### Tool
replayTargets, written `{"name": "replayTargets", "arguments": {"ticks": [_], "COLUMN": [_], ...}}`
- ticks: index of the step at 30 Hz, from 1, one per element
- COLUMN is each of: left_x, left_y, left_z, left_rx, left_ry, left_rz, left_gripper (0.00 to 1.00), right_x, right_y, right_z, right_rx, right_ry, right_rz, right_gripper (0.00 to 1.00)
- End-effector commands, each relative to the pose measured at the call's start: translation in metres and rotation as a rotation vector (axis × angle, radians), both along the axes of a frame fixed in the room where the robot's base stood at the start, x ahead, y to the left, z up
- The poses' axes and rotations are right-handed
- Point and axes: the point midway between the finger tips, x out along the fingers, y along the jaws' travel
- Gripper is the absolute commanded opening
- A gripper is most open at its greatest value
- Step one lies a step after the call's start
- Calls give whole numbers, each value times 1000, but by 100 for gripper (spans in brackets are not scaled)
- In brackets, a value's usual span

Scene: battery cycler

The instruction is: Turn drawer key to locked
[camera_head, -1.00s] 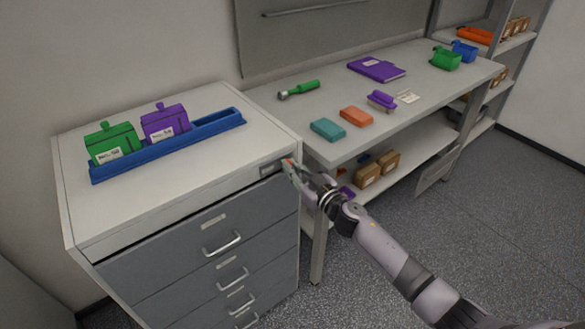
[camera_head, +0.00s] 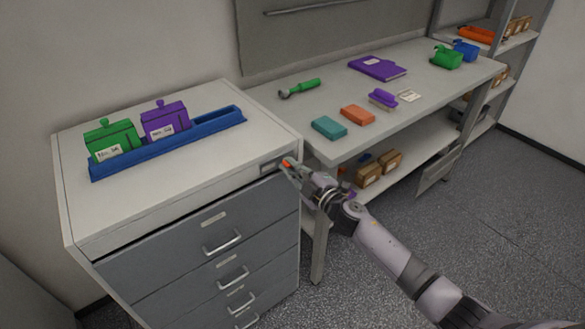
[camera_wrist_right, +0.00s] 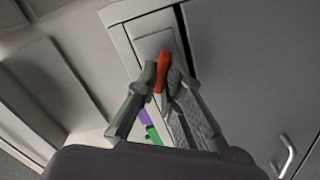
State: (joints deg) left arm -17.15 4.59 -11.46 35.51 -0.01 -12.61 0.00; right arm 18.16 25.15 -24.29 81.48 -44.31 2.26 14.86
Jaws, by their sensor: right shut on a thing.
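The drawer key is an orange-red grip (camera_head: 287,162) at the upper right corner of the grey drawer cabinet's front (camera_head: 180,250). It also shows in the right wrist view as an orange-red key (camera_wrist_right: 162,68), in front of a light plate on the cabinet. My right gripper (camera_head: 290,170) is at the key. In the wrist view its two fingertips (camera_wrist_right: 162,80) are shut on the key, one on each side. The key looks slightly tilted in the wrist view. Its lock marking cannot be read. My left gripper is not in view.
A blue rack (camera_head: 170,146) with a green and a purple box stands on the cabinet top. The workbench (camera_head: 400,110) to the right carries small blocks, a brush and a green-handled tool. Its leg stands close to my right arm. Open floor lies at lower right.

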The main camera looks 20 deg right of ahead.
Motion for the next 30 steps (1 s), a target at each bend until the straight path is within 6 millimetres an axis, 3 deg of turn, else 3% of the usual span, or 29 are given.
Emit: {"name": "replayTargets", "arguments": {"ticks": [15,30], "left_x": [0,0], "left_y": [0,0], "left_z": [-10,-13], "left_rx": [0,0], "left_ry": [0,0], "left_rz": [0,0], "left_gripper": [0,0], "right_x": [-1,-1], "right_y": [1,1], "right_z": [-3,-4], "right_rx": [-393,-521], "right_ry": [-141,-187], "right_rz": [1,0], "right_gripper": [0,0]}}
